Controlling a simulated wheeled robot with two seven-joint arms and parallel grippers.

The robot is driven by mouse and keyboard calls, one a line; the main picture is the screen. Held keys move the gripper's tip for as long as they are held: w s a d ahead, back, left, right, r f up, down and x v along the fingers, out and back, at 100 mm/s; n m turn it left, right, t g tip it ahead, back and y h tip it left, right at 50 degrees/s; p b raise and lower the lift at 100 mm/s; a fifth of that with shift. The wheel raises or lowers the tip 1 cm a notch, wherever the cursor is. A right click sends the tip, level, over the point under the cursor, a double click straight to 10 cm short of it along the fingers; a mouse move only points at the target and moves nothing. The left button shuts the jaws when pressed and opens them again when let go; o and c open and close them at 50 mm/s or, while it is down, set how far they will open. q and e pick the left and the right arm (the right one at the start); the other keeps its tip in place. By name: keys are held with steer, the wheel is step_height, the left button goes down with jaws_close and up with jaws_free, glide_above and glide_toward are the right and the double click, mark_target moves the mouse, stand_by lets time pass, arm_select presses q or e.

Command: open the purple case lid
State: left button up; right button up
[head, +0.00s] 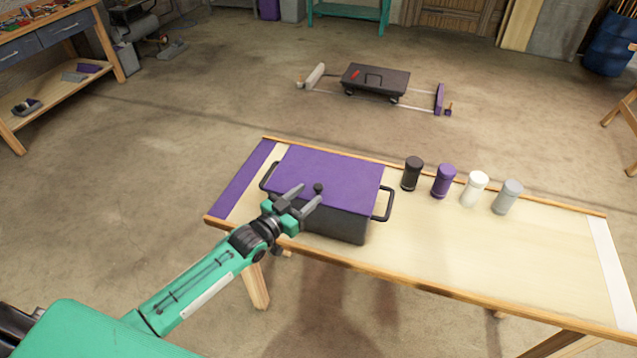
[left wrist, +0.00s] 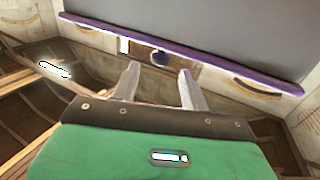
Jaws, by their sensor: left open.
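The case has a flat purple lid (head: 325,175) on a dark grey body (head: 338,224) and stands on the left part of the table. The lid lies shut on the body. A small dark knob (head: 318,188) sits at the lid's front edge. My left gripper (head: 305,195) is open and empty at the front of the case, its fingers reaching toward the knob. In the left wrist view the knob (left wrist: 160,58) shows just beyond the gap between the two fingertips (left wrist: 158,72), apart from them. The purple lid edge (left wrist: 215,68) runs across that view. My right gripper is not in view.
The wooden table (head: 420,258) has a raised rim and a purple strip at its left. Black (head: 412,173), purple (head: 444,181), white (head: 474,188) and grey (head: 507,197) containers stand right of the case. Black side handles (head: 384,205) stick out. The table's right part is clear.

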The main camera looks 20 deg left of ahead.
mark_target(315, 189)
arm_select(q)
steer(key=shift+p+x, duration=0.5)
steer(key=shift+x, duration=2.25)
jaws_close()
